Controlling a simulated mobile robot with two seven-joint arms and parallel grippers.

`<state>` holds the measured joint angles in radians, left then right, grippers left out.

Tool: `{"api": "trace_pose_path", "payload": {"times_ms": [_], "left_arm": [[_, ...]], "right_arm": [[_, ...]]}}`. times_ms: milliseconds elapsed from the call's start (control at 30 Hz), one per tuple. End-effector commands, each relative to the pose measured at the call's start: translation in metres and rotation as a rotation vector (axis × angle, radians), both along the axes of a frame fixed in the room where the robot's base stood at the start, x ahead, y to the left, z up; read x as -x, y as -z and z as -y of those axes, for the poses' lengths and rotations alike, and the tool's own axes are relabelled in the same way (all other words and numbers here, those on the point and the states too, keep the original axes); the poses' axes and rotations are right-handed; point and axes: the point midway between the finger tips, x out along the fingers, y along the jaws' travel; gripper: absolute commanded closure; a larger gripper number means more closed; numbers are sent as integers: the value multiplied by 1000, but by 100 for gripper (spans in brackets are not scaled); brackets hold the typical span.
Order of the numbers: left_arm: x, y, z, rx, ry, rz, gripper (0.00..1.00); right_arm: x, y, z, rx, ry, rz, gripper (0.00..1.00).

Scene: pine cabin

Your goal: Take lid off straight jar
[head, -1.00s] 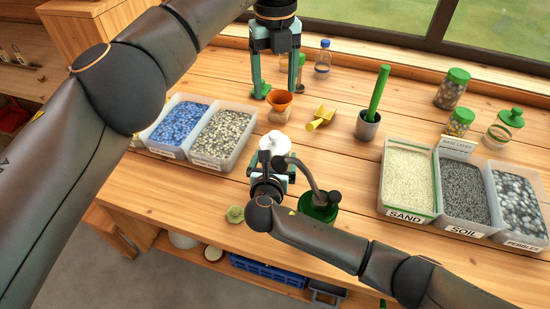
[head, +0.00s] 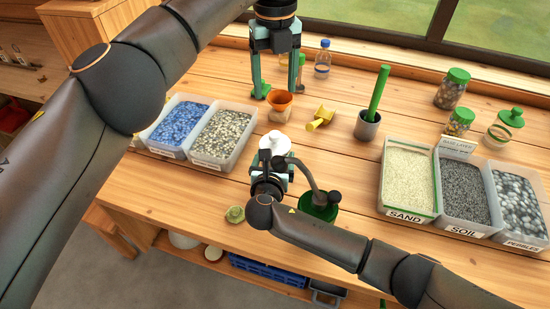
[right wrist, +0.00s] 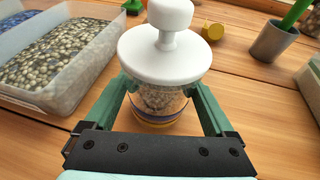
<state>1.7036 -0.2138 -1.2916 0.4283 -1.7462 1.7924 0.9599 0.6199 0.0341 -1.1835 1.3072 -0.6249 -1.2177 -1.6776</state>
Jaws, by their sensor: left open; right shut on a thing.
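A clear glass jar (right wrist: 160,101) with pale pebbly contents stands upright on the bench in the right wrist view. A white lid (right wrist: 166,57) with a tall knob sits on its top; the lid also shows in the head view (head: 273,143). My right gripper (right wrist: 163,108) is shut on the jar's body below the lid, one finger on each side. In the head view my right wrist hides most of the jar.
Tubs of blue stones (head: 181,123) and gravel (head: 222,137) stand on the left, tubs of sand (head: 409,181), soil (head: 464,190) and pebbles (head: 520,202) on the right. A green bowl (head: 319,210) sits near the front edge.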

Motion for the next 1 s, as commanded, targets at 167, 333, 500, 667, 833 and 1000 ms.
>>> {"api": "trace_pose_path", "payload": {"times_ms": [167, 333, 500, 667, 833, 1000], "left_arm": [[0, 0, 0, 0, 0, 0, 28], [0, 0, 0, 0, 0, 0, 28], [0, 0, 0, -2, 17, 2, 28], [1, 0, 1, -19, 176, 18, 28], [3, 1, 3, -60, 529, 45, 28], [6, 2, 6, -117, 927, 66, 28]], "right_arm": [[0, 0, 0, 0, 0, 0, 88], [0, 0, 0, 0, 0, 0, 100], [0, 0, 0, 0, 0, 0, 100], [0, 0, 0, 1, 0, 0, 100], [0, 0, 0, 1, 0, 0, 100], [0, 0, 0, 1, 0, 0, 100]]}}
